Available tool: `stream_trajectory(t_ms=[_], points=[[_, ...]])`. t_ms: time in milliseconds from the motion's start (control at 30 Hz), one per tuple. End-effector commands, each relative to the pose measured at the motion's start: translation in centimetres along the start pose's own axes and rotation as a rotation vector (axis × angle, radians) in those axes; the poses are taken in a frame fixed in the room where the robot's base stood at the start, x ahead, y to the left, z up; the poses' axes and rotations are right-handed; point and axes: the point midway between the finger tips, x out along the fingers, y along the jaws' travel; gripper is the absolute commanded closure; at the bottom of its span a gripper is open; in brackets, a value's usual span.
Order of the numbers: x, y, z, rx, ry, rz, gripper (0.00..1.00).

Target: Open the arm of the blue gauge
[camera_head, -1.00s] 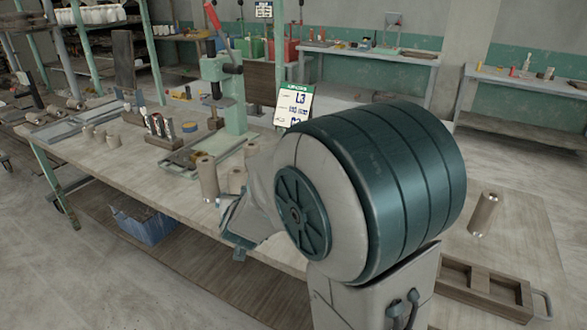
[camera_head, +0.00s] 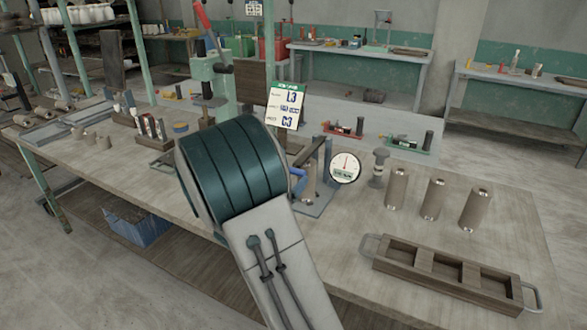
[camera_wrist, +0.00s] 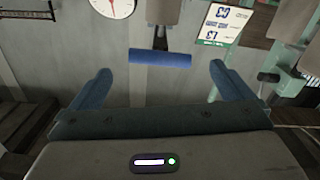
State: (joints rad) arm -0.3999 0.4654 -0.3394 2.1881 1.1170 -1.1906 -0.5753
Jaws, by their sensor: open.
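The blue gauge stands on the bench just right of my arm in the head view, with a blue-grey base (camera_head: 318,205), a dark slanted lever (camera_head: 312,152) and a round white dial (camera_head: 345,167). In the wrist view its dial (camera_wrist: 112,4) is cut off by the top edge. A bright blue handle bar (camera_wrist: 160,58) on a dark stem hangs ahead of my gripper (camera_wrist: 160,69), roughly centred between the two spread fingers. My gripper is open and empty; I cannot tell whether it touches the bar. In the head view my arm hides most of the gripper.
Several brown cylinders (camera_head: 434,199) stand right of the gauge, behind a wooden tray (camera_head: 440,278) with metal handles. A dark knobbed post (camera_head: 379,168) is beside the dial. A sign (camera_head: 284,106) stands behind. A green press (camera_head: 212,80) is at back left.

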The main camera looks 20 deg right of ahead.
Motion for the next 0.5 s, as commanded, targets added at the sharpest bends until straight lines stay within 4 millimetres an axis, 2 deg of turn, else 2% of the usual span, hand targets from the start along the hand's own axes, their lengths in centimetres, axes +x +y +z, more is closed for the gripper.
stream_trajectory(t_ms=[33, 200, 333, 500], points=[[1.2, 0.1, 0.0, -0.001, -0.001, 0.003, 0.0], [4.4, 0.1, -0.1, 0.0, -0.001, 0.002, 0.0], [6.1, 0.0, 0.0, 0.0, 0.0, 0.001, 0.0], [7.1, 0.0, 0.0, 0.0, -0.001, -0.002, 0.0]])
